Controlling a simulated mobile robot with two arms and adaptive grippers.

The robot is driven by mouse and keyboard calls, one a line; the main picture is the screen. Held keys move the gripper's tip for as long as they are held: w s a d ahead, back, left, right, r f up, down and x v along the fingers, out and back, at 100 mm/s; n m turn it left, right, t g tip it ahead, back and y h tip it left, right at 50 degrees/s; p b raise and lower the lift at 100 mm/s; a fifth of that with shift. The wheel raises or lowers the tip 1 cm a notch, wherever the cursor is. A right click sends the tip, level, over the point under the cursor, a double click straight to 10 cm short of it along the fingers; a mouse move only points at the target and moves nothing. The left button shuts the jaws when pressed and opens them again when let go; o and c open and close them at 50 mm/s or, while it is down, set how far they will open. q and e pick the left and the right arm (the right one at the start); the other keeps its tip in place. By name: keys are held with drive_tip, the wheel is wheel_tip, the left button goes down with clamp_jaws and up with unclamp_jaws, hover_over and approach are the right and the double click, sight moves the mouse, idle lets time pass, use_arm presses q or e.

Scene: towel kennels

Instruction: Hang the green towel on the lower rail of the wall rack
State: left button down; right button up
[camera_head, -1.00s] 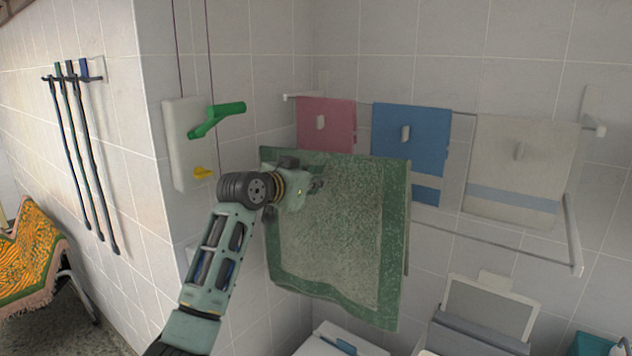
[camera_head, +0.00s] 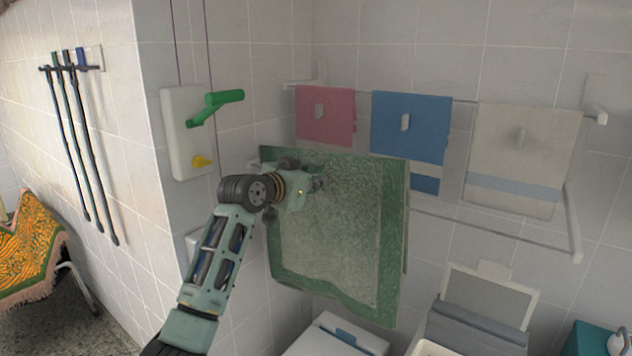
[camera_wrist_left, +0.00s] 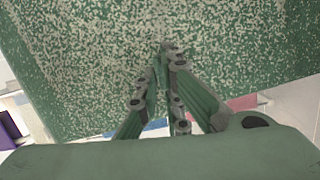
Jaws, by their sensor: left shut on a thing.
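The green towel (camera_head: 335,235) hangs down from my left gripper (camera_head: 315,184), in front of the wall rack in the head view. My left gripper is shut on the towel; in the left wrist view its fingers (camera_wrist_left: 168,55) meet against the speckled green cloth (camera_wrist_left: 90,60). The wall rack has an upper rail (camera_head: 460,101) and a lower rail (camera_head: 480,225). The towel hides the left part of the lower rail. I cannot tell how far the towel is from it. My right gripper is not in view.
Pink (camera_head: 325,120), blue (camera_head: 408,135) and beige (camera_head: 520,155) towels hang on the rack. White bins (camera_head: 340,340) stand below. An orange cloth (camera_head: 30,245) lies far left.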

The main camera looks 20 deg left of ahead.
sight(323, 207)
use_arm(q)
drive_tip(key=shift+w+f+b, duration=0.1)
drive_tip(key=shift+f+b, duration=0.5)
drive_tip(key=shift+f, duration=0.9)
drive_tip(key=shift+w+f+b, duration=0.1)
drive_tip(key=shift+f+b, duration=0.5)
drive_tip(key=shift+f, duration=0.5)
drive_tip(key=shift+f+b, duration=0.65)
drive_tip(key=shift+f, duration=0.75)
